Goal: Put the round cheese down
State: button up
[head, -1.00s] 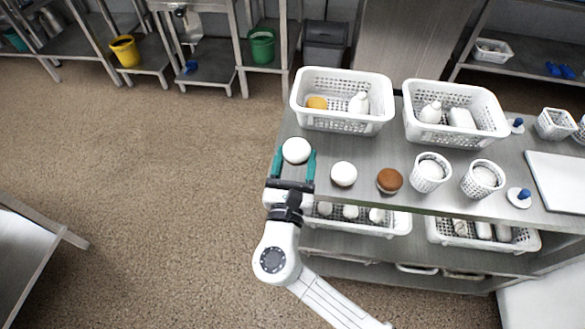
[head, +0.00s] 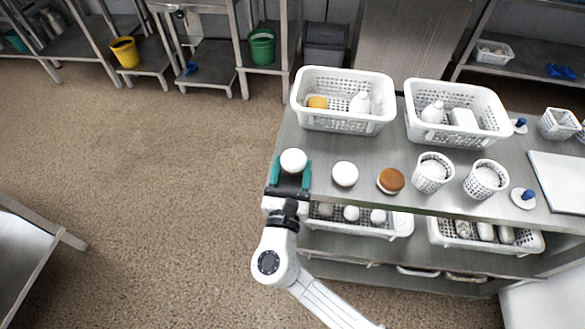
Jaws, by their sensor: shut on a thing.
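A white round cheese (head: 293,160) is between the teal fingers of my gripper (head: 291,172) at the left end of the steel table (head: 320,151). The gripper is shut on it. The cheese is low over the tabletop, near the left edge; I cannot tell whether its underside touches. A second white round cheese (head: 345,173) stands on the table just to the right. A brown-topped round cheese (head: 390,180) stands further right.
Two white perforated baskets (head: 343,122) (head: 460,135) holding items stand behind. Two small round perforated baskets (head: 433,172) (head: 486,179) and a white board (head: 560,180) lie to the right. Bare tabletop lies between the cheeses and the back baskets.

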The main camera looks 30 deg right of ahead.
jog(key=shift+f, duration=0.35)
jog(key=o, duration=1.1)
jog(key=shift+r, duration=0.1)
jog(key=shift+r, duration=0.2)
jog(key=v, duration=1.2)
jog(key=shift+r, duration=0.3)
